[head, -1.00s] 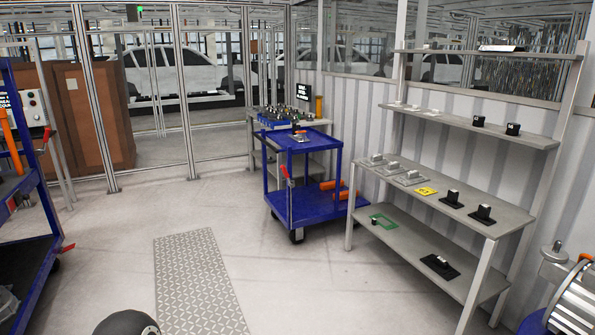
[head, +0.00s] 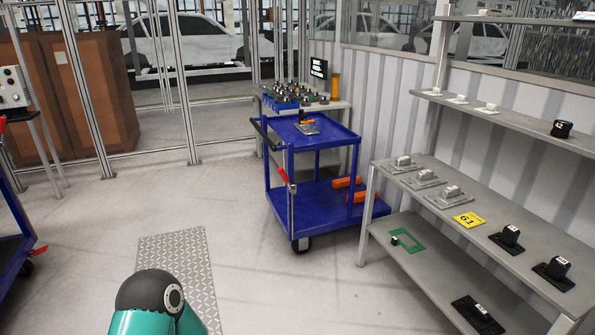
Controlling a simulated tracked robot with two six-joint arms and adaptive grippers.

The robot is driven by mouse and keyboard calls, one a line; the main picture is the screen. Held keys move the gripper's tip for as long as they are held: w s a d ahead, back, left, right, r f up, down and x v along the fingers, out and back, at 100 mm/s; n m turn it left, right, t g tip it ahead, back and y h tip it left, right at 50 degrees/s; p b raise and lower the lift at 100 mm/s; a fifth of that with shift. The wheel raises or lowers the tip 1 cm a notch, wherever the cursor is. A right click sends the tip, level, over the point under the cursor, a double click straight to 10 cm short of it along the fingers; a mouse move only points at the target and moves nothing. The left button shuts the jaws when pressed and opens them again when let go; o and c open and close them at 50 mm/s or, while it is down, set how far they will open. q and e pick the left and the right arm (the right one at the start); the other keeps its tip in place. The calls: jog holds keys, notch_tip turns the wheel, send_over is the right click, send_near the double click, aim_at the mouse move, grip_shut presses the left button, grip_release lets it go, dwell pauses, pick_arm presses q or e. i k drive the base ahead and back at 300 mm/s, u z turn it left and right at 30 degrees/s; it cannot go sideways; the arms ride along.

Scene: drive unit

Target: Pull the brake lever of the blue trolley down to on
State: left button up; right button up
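The blue trolley (head: 318,200) stands ahead, a little right of the middle, with two shelves and a dark push handle on its left side. Its brake lever (head: 284,174) is red and sits at the front left post, tilted with its upper end toward the left. A grey part with an orange and black piece (head: 307,127) lies on the top shelf. Orange items (head: 347,182) lie on the lower shelf. Neither gripper is in view; only a teal and dark joint of my own arm shows at the bottom.
A grey shelf rack (head: 440,195) with several small parts stands close on the right of the trolley. A bench (head: 345,103) with parts is behind it. Another blue trolley (head: 12,235) is at the left edge. The floor before the trolley is clear, with a patterned plate (head: 178,255).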

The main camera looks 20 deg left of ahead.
aim_at(281, 172)
jog(key=z, duration=0.05)
jog(key=i, duration=0.95)
jog(key=u, duration=0.7)
jog(key=k, duration=0.95)
jog(key=u, duration=0.05)
jog(key=i, duration=1.75)
jog(key=z, duration=0.15)
